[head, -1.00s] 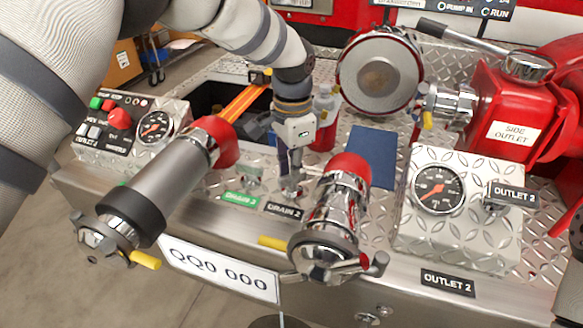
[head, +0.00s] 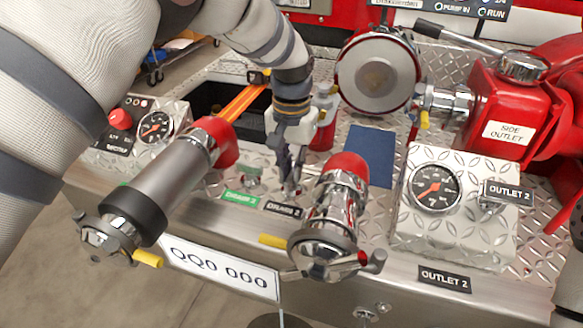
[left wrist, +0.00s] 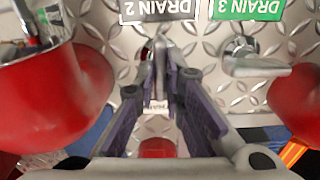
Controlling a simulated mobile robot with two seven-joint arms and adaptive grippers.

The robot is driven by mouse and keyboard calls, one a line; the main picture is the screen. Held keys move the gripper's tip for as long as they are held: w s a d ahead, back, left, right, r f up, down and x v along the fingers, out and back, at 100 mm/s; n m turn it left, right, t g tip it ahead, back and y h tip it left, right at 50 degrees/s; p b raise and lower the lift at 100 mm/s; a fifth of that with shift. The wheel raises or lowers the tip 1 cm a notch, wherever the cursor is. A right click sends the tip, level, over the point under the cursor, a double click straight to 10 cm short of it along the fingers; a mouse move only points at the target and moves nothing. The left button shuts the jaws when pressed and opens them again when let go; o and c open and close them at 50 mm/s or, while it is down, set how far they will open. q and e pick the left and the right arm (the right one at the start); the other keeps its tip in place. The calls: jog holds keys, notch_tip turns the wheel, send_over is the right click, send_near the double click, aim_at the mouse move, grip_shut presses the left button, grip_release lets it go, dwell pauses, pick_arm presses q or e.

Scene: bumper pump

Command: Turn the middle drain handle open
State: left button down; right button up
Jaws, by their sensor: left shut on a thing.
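The DRAIN 2 handle (head: 289,190) is a small metal lever on the diamond plate, behind the black DRAIN 2 label (head: 283,209). My left gripper (head: 291,178) reaches down to it from above, between two red-and-chrome outlets. In the left wrist view, the left gripper's fingers (left wrist: 162,75) are closed around the handle, which is mostly hidden between them. The DRAIN 3 handle (left wrist: 243,50), beside the green DRAIN 3 label (left wrist: 248,10), is apart from the fingers. It also shows in the head view (head: 252,180). My right gripper is not in view.
A long outlet pipe (head: 172,180) with a red collar stands left of the gripper. A shorter chrome outlet (head: 335,215) with a red collar stands close on the right. A gauge box (head: 455,215) is farther right. A blue mat (head: 370,157) lies behind.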

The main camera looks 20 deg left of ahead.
aim_at(292, 173)
pick_arm(q)
jog(key=shift+n, duration=0.3)
dwell(0.4)
jog(key=c, duration=1.7)
grip_release()
notch_tip(292, 173, up, 12)
jog(key=shift+f, duration=0.1)
